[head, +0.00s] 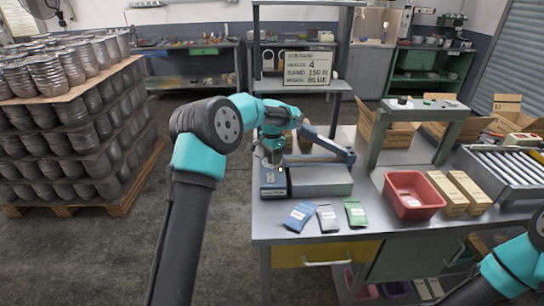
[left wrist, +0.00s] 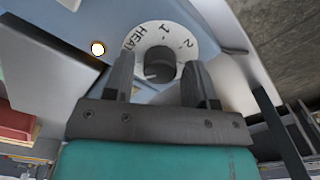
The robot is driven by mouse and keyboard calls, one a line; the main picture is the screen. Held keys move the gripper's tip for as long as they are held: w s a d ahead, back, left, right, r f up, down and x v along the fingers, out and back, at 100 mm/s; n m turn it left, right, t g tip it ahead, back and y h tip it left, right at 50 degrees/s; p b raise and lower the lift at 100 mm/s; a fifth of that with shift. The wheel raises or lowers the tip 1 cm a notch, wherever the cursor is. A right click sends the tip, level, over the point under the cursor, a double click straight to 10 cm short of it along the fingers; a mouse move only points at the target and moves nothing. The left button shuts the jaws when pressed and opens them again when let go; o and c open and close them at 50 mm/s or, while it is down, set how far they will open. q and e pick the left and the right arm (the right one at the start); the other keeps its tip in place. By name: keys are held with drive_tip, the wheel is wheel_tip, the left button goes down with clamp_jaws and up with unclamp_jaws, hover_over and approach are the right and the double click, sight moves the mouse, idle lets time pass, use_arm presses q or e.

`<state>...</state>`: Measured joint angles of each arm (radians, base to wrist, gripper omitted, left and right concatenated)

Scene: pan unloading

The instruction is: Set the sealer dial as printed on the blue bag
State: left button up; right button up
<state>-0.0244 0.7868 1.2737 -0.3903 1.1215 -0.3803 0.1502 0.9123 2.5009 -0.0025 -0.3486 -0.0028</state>
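The bag sealer (head: 320,180) stands on the bench, with a blue front end and a raised arm. Its dial (left wrist: 185,38) shows in the left wrist view as a white ring marked HEAT, 1 and 2 around a dark knob (left wrist: 160,66). My left gripper (left wrist: 162,62) is open, one finger on each side of the knob, with gaps visible; it also shows over the sealer's front in the head view (head: 272,157). The blue bag (head: 300,216) lies flat in front of the sealer; its print is too small to read. My right gripper is out of frame.
A grey bag (head: 327,218) and a green bag (head: 355,213) lie beside the blue one. A red bin (head: 390,205) and tan boxes (head: 470,190) stand to the right. A lamp (left wrist: 97,48) glows beside the dial.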

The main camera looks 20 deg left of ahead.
use_arm(q)
drive_tip(key=c, duration=0.7)
drive_tip(key=shift+c, duration=0.2)
drive_tip(key=shift+n, duration=0.3)
drive_tip(key=n, duration=0.9)
idle(0.3)
drive_tip(key=o, duration=0.9)
drive_tip(key=shift+r, duration=0.15)
